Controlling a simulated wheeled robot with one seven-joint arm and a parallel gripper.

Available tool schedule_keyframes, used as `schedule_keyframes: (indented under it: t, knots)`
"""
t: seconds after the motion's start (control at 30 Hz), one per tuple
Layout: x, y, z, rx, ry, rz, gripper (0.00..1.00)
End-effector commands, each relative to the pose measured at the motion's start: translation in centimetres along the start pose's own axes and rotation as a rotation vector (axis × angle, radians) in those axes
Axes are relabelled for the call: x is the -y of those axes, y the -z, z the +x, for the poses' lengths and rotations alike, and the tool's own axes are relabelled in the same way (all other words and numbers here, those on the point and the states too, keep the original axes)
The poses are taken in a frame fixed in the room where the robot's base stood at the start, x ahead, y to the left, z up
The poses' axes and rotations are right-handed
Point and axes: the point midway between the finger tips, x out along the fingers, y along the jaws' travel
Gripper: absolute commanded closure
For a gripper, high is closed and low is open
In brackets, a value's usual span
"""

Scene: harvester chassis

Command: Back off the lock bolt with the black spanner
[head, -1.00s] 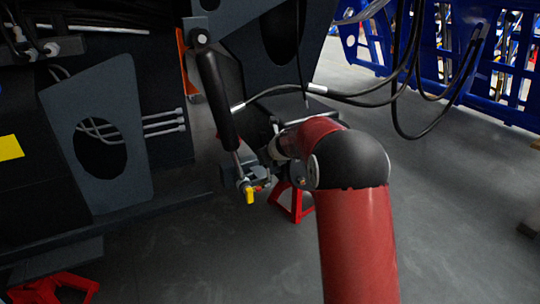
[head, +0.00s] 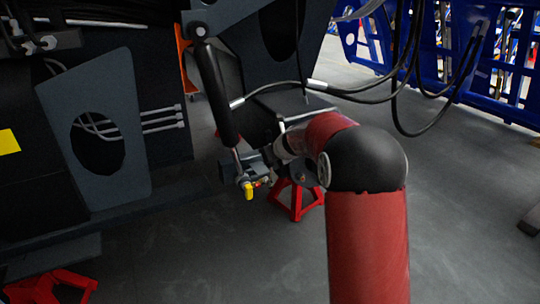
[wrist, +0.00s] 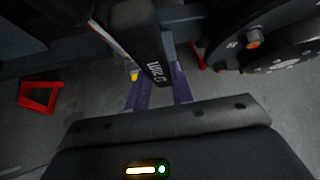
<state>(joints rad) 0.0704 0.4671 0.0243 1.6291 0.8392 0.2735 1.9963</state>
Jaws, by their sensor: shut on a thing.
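My gripper (wrist: 159,78) has two purple fingers in the wrist view, shut on a black piece with white lettering between them. I take this piece to be the black spanner (wrist: 143,38); its far end runs out of the picture at the top. In the head view my wrist and gripper are small and dark beside the lower end of a black cylinder (head: 214,95), where a yellow part (head: 248,190) hangs. A yellow spot (wrist: 134,75) also shows just left of the fingers in the wrist view. I cannot make out the lock bolt or the spanner's jaw.
Dark chassis plates (head: 95,130) fill the left. A red stand (head: 296,202) is on the floor behind my forearm. Black hoses (head: 375,97) hang at upper right before a blue frame (head: 450,60). Large dark discs (wrist: 280,50) are at right in the wrist view.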

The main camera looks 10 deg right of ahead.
Motion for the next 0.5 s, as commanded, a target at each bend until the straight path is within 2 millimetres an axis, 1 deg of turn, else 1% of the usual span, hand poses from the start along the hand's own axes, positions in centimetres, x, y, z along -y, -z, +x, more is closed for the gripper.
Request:
schedule_keyframes:
  t: [0.17, 0.5]
  knots:
    - [0.0, 0.4, -0.6, 0.003, 0.001, 0.0, 1.0]
    - [0.0, 3.1, -3.6, 0.003, 0.002, 0.0, 1.0]
